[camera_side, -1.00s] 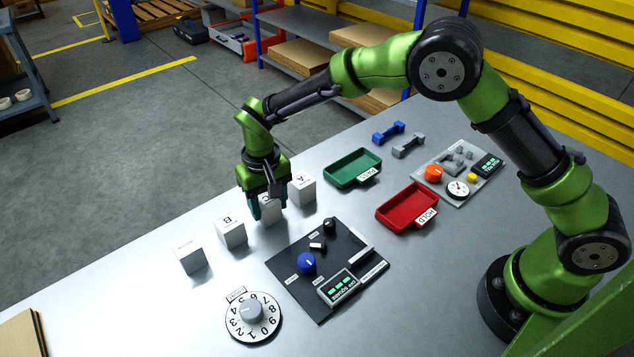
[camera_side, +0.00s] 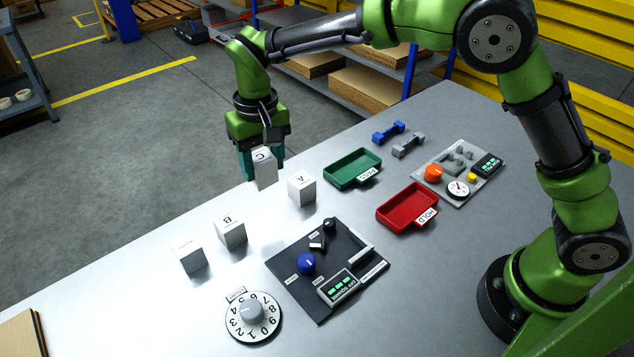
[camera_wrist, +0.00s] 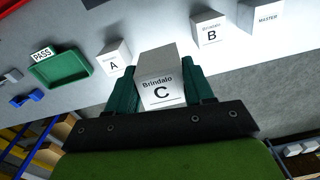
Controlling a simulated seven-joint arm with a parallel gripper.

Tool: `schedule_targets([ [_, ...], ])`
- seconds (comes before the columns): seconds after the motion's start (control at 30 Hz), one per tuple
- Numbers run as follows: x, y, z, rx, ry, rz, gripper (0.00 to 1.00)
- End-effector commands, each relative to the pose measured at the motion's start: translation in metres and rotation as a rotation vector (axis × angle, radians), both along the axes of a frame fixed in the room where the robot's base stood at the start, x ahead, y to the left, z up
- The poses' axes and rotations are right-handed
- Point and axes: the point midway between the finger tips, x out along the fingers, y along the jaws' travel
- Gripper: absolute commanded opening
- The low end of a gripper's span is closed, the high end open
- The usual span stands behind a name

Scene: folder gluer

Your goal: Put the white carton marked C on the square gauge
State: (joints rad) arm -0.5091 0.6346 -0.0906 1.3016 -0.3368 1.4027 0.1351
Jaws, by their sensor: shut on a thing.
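The white carton marked C (camera_side: 265,172) is held in the air between the teal fingers of my gripper (camera_side: 263,164), above the far side of the table. In the wrist view carton C (camera_wrist: 161,88) is upright to the camera with its letter readable, a finger on each side. The square gauge appears to be the black panel (camera_side: 285,268) with a blue knob (camera_side: 306,263), a grey bar (camera_side: 361,254) and a green-lit display (camera_side: 338,288). It lies to the right of and nearer than my gripper, with no carton on it.
Carton A (camera_side: 301,188), carton B (camera_side: 231,231) and a MASTER carton (camera_side: 190,255) stand along the far side. A numbered dial (camera_side: 268,328), green PASS tray (camera_side: 327,182), red HOLD tray (camera_side: 381,216) and grey instrument panel (camera_side: 478,190) are around.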

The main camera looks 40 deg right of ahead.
Motion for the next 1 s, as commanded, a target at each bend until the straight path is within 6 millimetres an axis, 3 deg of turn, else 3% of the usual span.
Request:
schedule_targets([
  [0.17,-0.047,-0.012,0.01,0.004,0.009,0.019,0.24],
  [0.4,-0.118,-0.039,-0.009,0.0,0.018,0.022,0.24],
  [0.53,-0.147,-0.053,-0.024,-0.006,0.024,0.015,0.24],
  [0.73,-0.169,-0.065,-0.043,-0.016,0.032,0.001,0.24],
  [1.0,-0.166,-0.065,-0.058,-0.015,0.02,-0.009,0.24],
])
